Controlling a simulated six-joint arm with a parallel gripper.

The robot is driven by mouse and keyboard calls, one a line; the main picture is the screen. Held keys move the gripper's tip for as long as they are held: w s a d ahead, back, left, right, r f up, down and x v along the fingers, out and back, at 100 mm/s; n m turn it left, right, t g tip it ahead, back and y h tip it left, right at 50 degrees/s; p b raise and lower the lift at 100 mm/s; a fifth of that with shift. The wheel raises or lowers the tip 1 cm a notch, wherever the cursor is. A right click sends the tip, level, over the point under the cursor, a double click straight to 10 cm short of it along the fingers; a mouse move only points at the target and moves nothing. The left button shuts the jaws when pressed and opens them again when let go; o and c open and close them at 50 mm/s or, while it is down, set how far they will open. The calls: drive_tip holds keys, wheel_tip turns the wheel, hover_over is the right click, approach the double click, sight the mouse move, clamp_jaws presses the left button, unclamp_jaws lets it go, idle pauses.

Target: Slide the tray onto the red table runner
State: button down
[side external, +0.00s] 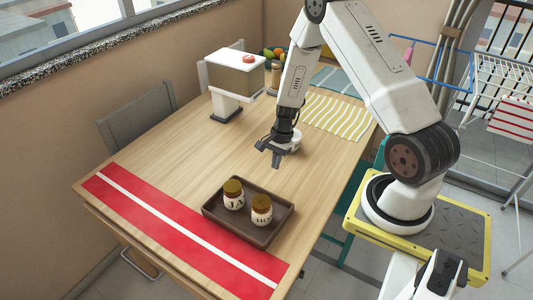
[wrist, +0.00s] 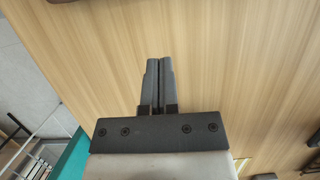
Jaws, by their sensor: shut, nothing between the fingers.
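A dark brown tray (side external: 270,237) lies on the wooden table, with two lidded jars standing in it, a left jar (side external: 233,197) and a right jar (side external: 261,211). The red table runner (side external: 160,212) with a white stripe lies along the table's near-left end. The tray's left side is close to the runner's edge; I cannot tell whether they touch. My gripper (side external: 275,161) is shut and empty above the table, behind the tray and apart from it. In the wrist view my gripper (wrist: 159,62) has its fingers together over bare wood.
A white and brown dispenser (side external: 236,80) stands at the back left of the table (side external: 180,150). A yellow striped cloth (side external: 335,116) lies at the right. Fruit (side external: 273,53) sits at the far end. Wood between my gripper and the tray is clear. A grey chair (side external: 140,120) stands at the left.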

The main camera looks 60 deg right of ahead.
sight(239, 221)
drive_tip(key=x, duration=0.5)
drive_tip(key=shift+f, duration=0.2)
drive_tip(key=shift+a, duration=2)
drive_tip(key=a, duration=1.3)
drive_tip(key=shift+w+a, duration=0.25)
drive_tip(key=shift+a, duration=0.1)
drive_tip(key=shift+d, duration=0.15)
